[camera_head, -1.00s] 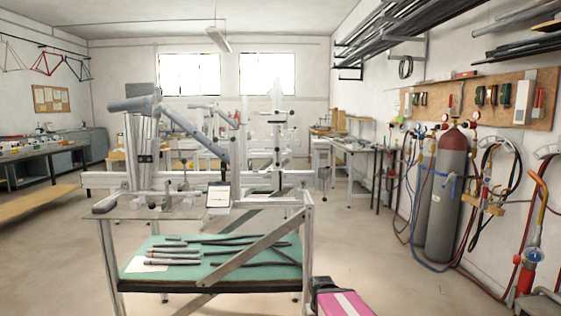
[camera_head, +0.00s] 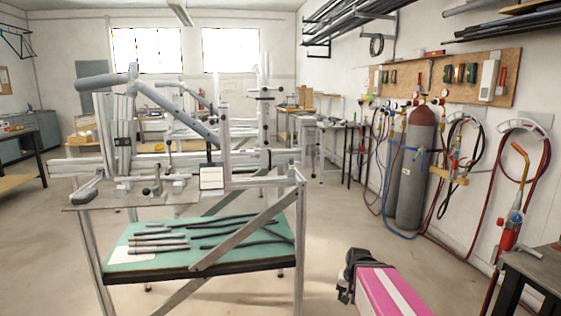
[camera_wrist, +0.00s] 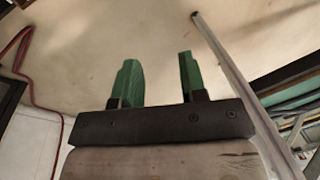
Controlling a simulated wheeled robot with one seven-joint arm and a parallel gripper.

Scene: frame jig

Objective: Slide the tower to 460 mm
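The frame jig stands at left centre in the head view, with a long pale horizontal beam (camera_head: 75,167) on a metal stand. A wide silver upright tower (camera_head: 122,135) rises at its left and carries a grey tube (camera_head: 105,79). A slimmer upright (camera_head: 262,110) with dark knobs stands at the right. A small pale display plate (camera_head: 211,177) sits in front of the beam. Any scale marks are too small to read. My gripper (camera_wrist: 158,62) shows two green fingers, apart and empty, over bare floor. In the head view it is dark (camera_head: 349,274), low and right of the jig, touching nothing.
A green shelf (camera_head: 120,258) under the jig holds several dark and grey tubes. Gas cylinders (camera_head: 413,170) with hoses stand along the right wall. A dark bench corner (camera_head: 540,270) is at lower right. Floor between jig and cylinders is clear.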

